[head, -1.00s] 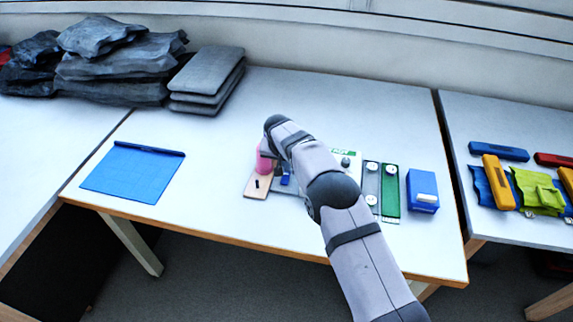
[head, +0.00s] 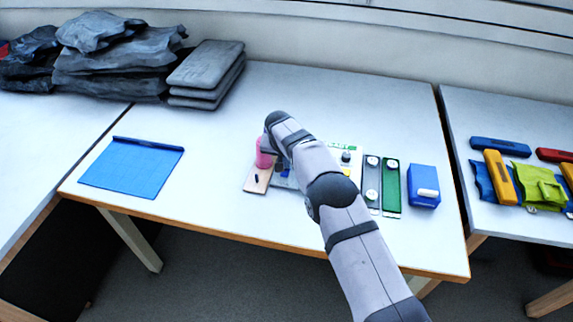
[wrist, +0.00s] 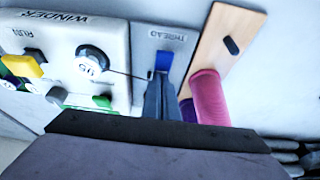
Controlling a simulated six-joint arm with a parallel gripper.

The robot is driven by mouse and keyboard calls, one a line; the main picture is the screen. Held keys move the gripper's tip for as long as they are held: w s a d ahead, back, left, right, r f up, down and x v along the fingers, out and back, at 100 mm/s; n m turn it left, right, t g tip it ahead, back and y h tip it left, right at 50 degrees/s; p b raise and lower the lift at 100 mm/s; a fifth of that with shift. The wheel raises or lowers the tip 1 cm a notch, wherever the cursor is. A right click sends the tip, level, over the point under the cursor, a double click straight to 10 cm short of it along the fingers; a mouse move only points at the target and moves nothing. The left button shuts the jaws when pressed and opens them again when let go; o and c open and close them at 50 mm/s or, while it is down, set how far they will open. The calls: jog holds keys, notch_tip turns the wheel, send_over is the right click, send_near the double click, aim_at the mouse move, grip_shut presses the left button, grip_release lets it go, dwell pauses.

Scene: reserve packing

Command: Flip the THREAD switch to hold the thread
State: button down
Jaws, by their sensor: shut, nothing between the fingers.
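The blue THREAD switch (wrist: 162,61) sits on a grey panel (wrist: 145,42) marked THREAD in the wrist view. My gripper (wrist: 159,80) is shut and empty, its fingertips right at the near end of the switch; I cannot tell whether they touch it. A thin dark thread runs from a white round bobbin (wrist: 91,64) on the panel marked WINDER (wrist: 60,28) towards the switch. In the head view the switch (head: 284,175) shows as a small blue patch beside my arm, which hides the fingertips. I cannot tell the switch's exact position.
A wooden board (wrist: 222,25) with a black peg and a pink spool (wrist: 209,98) lies close beside the THREAD panel. A yellow lever (wrist: 26,64) is by RUN. Grey and green strips and a blue box (head: 423,184) stand to the right.

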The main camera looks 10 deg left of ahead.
aim_at(285, 174)
jog(key=shift+s, duration=0.2)
jog(key=shift+s, duration=0.7)
jog(key=shift+r+p, duration=0.15)
jog(key=shift+p, duration=0.2)
jog(key=v, duration=0.1)
jog(key=p+v, duration=0.2)
jog(key=v, duration=0.1)
jog(key=shift+w+r, duration=0.2)
jog(key=shift+w, duration=0.15)
jog(key=shift+s+r+b, duration=0.2)
jog(key=shift+r+b, duration=0.1)
jog(key=shift+b, duration=0.05)
jog(key=b+v, duration=0.2)
jog(key=v, duration=0.7)
jog(key=shift+b, duration=0.35)
jog(key=shift+w, duration=0.1)
jog(key=shift+w+r+b, duration=0.2)
jog(key=shift+w+b, duration=0.4)
jog(key=shift+b, duration=0.65)
